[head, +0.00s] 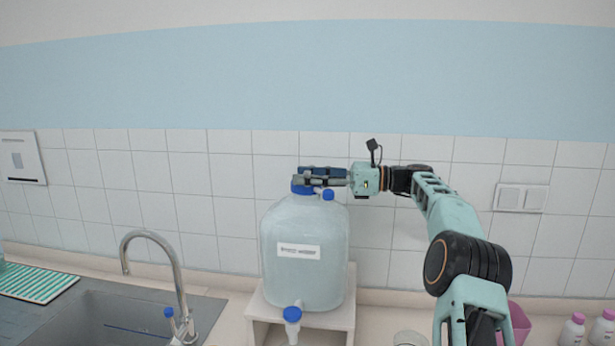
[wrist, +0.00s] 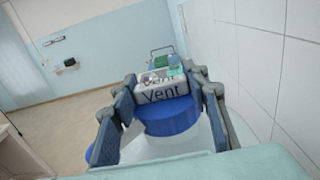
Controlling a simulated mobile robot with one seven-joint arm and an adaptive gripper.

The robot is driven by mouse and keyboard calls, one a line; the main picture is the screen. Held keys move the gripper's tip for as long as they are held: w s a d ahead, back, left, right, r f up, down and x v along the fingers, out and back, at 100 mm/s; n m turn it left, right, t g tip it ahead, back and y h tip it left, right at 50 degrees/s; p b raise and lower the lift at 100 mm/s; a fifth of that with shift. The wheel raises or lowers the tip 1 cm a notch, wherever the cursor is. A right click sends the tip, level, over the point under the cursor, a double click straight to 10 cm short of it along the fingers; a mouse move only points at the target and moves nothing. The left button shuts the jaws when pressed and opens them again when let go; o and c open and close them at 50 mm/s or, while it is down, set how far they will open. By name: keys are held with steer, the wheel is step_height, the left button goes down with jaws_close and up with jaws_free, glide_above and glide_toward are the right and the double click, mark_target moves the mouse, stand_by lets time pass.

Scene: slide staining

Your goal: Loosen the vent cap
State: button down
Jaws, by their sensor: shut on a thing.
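A large translucent carboy (head: 303,225) of clear liquid stands upright on a white stand. A wide blue cap (head: 301,189) is on its top, and a smaller blue cap (head: 328,195) sits to its right. In the wrist view, the blue vent cap (wrist: 168,116) shows with a pale part marked "Vent" (wrist: 165,92) at its far side. My gripper (head: 322,177) reaches in level from the right over the carboy's top. Its fingers (wrist: 163,98) are on both sides of the vent cap and shut on it. The exact contact spots are partly hidden.
The white stand (head: 338,317) is on the counter near the tiled wall. A sink with a tall tap (head: 150,236) is at left. A pink container (head: 518,322) and white bottles (head: 573,328) are at right.

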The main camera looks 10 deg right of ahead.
steer(key=shift+a+r, duration=0.1)
steer(key=c, duration=1.4)
jaws_free()
steer(key=shift+o, duration=0.2)
steer(key=v, duration=1.2)
